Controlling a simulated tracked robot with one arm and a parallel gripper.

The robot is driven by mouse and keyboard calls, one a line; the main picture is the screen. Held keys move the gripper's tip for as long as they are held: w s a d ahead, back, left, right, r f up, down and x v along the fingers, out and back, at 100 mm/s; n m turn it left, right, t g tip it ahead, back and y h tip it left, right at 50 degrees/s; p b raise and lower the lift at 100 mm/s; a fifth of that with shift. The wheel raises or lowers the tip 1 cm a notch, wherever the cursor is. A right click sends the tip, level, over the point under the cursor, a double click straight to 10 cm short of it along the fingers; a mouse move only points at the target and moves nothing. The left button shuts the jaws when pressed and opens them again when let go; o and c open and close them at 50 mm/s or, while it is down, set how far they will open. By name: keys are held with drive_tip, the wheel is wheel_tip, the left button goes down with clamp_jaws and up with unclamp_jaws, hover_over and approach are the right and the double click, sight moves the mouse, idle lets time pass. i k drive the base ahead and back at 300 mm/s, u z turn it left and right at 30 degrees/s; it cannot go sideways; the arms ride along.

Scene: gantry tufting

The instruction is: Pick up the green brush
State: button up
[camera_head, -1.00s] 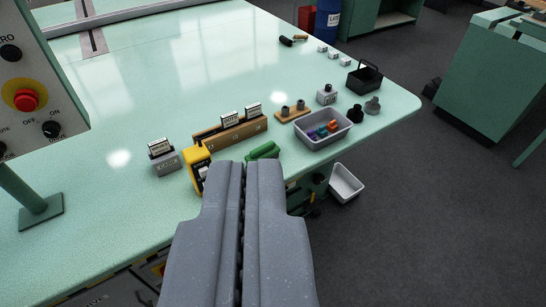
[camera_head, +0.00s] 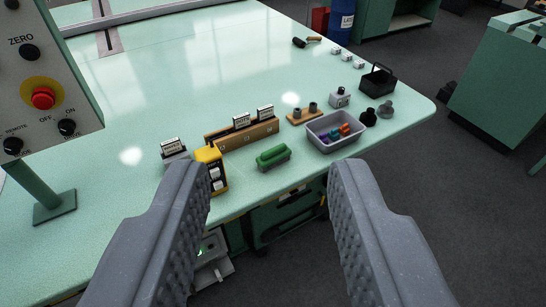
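The green brush (camera_head: 273,155) lies on the pale green table (camera_head: 130,105) near its front edge. It has a green back above a greyish lower part. A yellow device stands to its left and a grey tray to its right. My gripper (camera_head: 268,180) is open and empty, with its two grey ridged fingers spread wide at the bottom of the view. In the picture the brush shows between and beyond the fingertips, and nothing hides it.
The yellow device (camera_head: 212,172) stands close left of the brush. A wooden rack (camera_head: 258,131) with white labelled blocks is behind it. The grey tray (camera_head: 334,143) holds small coloured pieces. A control panel (camera_head: 50,75) with a red button rises at left. The table's middle is clear.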

sight(270, 159)
drive_tip(key=u, duration=0.35)
drive_tip(key=i, duration=1.25)
drive_tip(key=z, duration=0.55)
